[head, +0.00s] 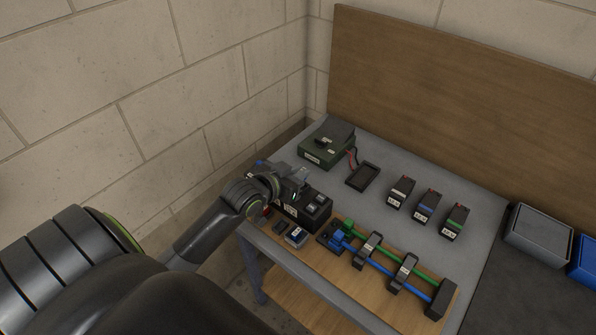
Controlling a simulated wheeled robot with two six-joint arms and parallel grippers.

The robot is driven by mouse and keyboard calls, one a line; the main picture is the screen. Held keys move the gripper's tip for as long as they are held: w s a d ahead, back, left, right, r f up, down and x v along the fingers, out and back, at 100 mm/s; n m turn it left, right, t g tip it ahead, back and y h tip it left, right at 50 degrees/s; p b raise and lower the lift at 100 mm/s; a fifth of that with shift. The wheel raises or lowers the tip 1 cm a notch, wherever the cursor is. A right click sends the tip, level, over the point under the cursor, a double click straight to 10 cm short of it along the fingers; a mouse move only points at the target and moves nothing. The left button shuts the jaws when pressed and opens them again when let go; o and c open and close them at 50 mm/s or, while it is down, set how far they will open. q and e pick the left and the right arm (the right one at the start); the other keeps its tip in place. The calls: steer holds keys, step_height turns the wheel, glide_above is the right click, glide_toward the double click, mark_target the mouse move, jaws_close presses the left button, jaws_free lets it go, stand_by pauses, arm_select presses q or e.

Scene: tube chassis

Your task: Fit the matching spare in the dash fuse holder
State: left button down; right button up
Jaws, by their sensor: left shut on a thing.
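My left gripper (297,187) reaches in from the left and is over the black dash box (316,214) at the table's near left corner. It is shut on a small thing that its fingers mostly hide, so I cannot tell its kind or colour. The gripper also covers part of the dash box, and I cannot make out the fuse holder. A small case with blue and white parts (297,238) lies in front of the box, beside a small dark piece (280,227). My right gripper is not in view.
A green-black unit (327,146) has red wires running to a dark tray (362,176). Black modules with white (400,192), blue (426,207) and green (454,222) bands stand in a row. Green and blue tubes (385,265) run through black clamps at the front. A grey bin (538,234) stands right.

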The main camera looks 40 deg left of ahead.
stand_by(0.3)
arm_select(q)
steer(key=c, duration=1.7)
jaws_free()
steer(key=shift+c, duration=0.2)
steer(key=shift+p+v, duration=0.95)
steer(key=shift+v, duration=0.2)
steer(key=p+v, duration=0.5)
steer(key=v, duration=0.3)
steer(key=shift+s, duration=0.35)
